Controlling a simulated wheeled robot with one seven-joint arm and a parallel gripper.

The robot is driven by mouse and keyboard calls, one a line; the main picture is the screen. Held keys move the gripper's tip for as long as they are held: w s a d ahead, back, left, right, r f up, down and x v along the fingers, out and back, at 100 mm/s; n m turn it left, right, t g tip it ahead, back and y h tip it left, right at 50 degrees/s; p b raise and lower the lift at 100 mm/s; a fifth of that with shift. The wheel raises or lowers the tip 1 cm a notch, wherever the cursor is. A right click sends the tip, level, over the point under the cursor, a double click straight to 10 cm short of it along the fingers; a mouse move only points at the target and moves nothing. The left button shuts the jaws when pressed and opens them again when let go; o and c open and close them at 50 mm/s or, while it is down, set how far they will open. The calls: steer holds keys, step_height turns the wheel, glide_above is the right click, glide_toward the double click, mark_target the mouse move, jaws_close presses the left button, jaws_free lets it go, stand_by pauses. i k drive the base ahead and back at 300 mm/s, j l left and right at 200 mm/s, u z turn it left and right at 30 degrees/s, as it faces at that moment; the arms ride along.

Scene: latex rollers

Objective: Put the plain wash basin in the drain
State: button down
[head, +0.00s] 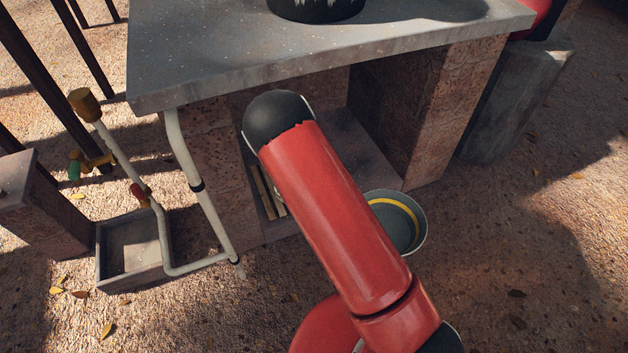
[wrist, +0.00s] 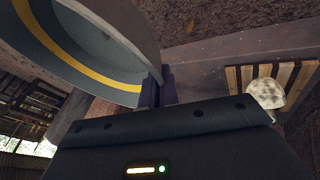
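A grey wash basin with a yellow band inside (head: 409,219) shows just right of my red arm, in front of the counter's open shelf. It fills the upper left of the wrist view (wrist: 95,50), tilted there. My gripper (wrist: 160,88) has its two dark fingers close together on the basin's rim, with the wall between them. In the head view my arm hides the gripper and part of the basin. I cannot tell whether the basin touches the ground. The drain is a square grey concrete trough (head: 103,262) on the ground at the left, looking empty.
A stone counter (head: 330,62) stands behind, with a black pot (head: 315,8) on top. A pale pipe (head: 190,160) bends down beside the trough, and a standpipe with taps (head: 120,155) rises there. Wooden slats (wrist: 262,78) lie under the counter. Ground at right is open.

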mark_target(135, 247)
steer(key=k+j, duration=0.1)
steer(key=j, duration=0.55)
steer(key=k+j+z, duration=0.15)
steer(key=j, duration=1.1)
steer(key=k+j+z, duration=0.15)
steer(key=j, duration=0.5)
steer(key=k+j, duration=0.2)
steer(key=j, duration=0.4)
steer(key=k+j+z, duration=0.1)
steer(key=j, duration=0.5)
steer(key=k+j+z, duration=0.1)
steer(key=k+j, duration=0.15)
steer(key=j, duration=0.35)
steer(key=k+j, duration=0.2)
steer(key=j, duration=0.35)
steer(key=j+z, duration=0.05)
